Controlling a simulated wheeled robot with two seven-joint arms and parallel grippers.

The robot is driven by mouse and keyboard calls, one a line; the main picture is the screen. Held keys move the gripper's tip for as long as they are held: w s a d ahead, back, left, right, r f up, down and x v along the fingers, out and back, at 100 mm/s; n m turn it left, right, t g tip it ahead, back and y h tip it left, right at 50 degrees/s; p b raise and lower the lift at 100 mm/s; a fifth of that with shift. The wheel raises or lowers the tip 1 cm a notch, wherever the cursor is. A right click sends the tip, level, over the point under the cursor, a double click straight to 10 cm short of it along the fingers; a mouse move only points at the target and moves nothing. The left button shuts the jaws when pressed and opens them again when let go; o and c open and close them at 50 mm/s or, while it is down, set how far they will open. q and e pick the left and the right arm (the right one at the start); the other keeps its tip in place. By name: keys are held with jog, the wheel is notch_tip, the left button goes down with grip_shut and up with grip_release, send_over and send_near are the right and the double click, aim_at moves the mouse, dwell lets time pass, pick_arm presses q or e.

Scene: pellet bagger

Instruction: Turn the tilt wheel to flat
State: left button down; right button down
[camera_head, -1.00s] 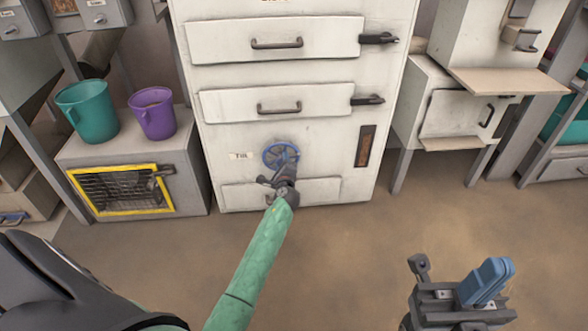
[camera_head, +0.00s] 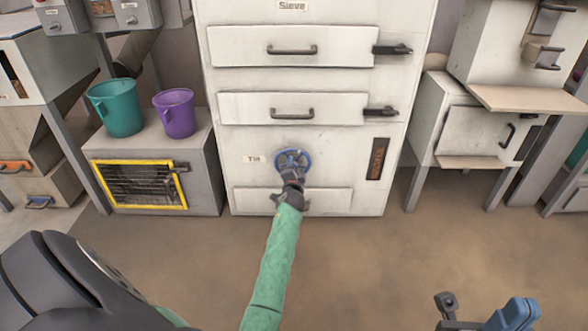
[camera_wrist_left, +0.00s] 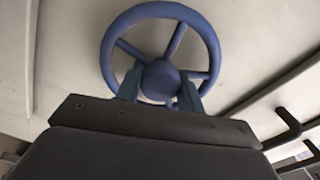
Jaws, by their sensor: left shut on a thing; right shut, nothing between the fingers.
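The tilt wheel (camera_head: 293,150) is a blue spoked handwheel low on the front of the white sieve cabinet, right of a label reading Tilt (camera_head: 252,158). My left gripper (camera_head: 291,176) reaches it from below. In the left wrist view the wheel's rim (camera_wrist_left: 160,10) and spokes face me, and the two fingers of my left gripper (camera_wrist_left: 161,88) stand either side of the hub, shut on the wheel. The exact contact is partly hidden by the gripper body. My right gripper (camera_head: 515,315) is shut and empty at the bottom right edge, partly cut off.
A brown marked panel (camera_head: 376,158) is right of the wheel. Drawers with handles (camera_head: 292,108) and black latches (camera_head: 380,112) are above. A teal bucket (camera_head: 120,112) and purple bucket (camera_head: 177,112) stand on the left unit. The floor (camera_head: 380,260) in front is clear.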

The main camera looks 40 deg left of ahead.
pick_arm(q)
jog(key=n, duration=0.3)
jog(key=shift+n+p, duration=0.35)
jog(key=shift+n, duration=0.25)
jog(key=c, duration=1.1)
grip_release()
jog(key=shift+o, duration=1)
